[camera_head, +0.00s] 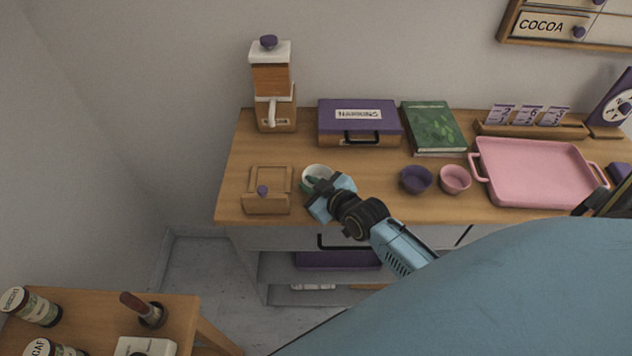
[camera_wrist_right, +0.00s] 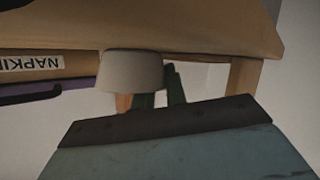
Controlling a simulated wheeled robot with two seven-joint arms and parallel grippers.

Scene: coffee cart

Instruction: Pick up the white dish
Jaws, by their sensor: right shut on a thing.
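The white dish (camera_head: 316,171) is a small round bowl over the left part of the wooden counter. My right gripper (camera_head: 318,184) reaches its near side and is shut on its wall. In the right wrist view the pale dish (camera_wrist_right: 131,70) is large, and the dark fingers of my right gripper (camera_wrist_right: 160,95) meet its edge. Part of the fingers is hidden behind the dish. I cannot tell whether the dish touches the counter. My left gripper is not in view.
A purple bowl (camera_head: 415,180), a pink bowl (camera_head: 455,179) and a pink tray (camera_head: 535,172) are to the right. Behind are a grinder (camera_head: 271,85), a purple-lidded napkin box (camera_head: 359,122) and a green book (camera_head: 433,127).

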